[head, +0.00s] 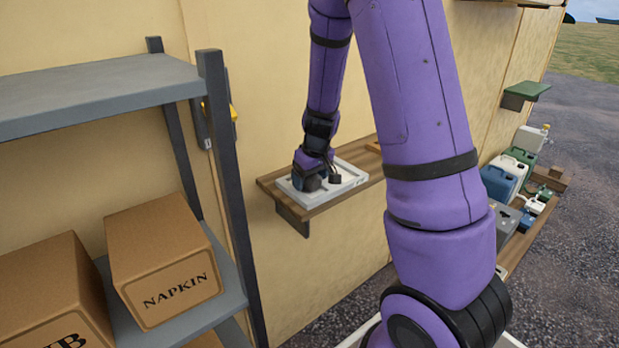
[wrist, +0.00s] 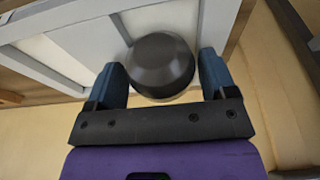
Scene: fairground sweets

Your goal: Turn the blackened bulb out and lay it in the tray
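The white tray (head: 347,184) lies on the wooden wall shelf; its rim and pale compartments also show in the wrist view (wrist: 62,57). My gripper (head: 309,184) is low over the tray's left part. In the wrist view, the two blue fingers of my gripper (wrist: 163,77) stand on either side of a dark, round, blackened bulb (wrist: 163,65), close against it. The bulb is in front of the tray's corner compartment. Its underside, and whether it touches the tray, are hidden. In the head view the wrist mostly hides the bulb.
A grey rack (head: 105,88) stands at the left, with a napkin box (head: 165,260) on its lower shelf. A yellow-handled wall switch (head: 232,112) is left of the wooden shelf (head: 325,205). Several jugs and cans (head: 503,178) stand at the right. My upper arm hides the shelf's right part.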

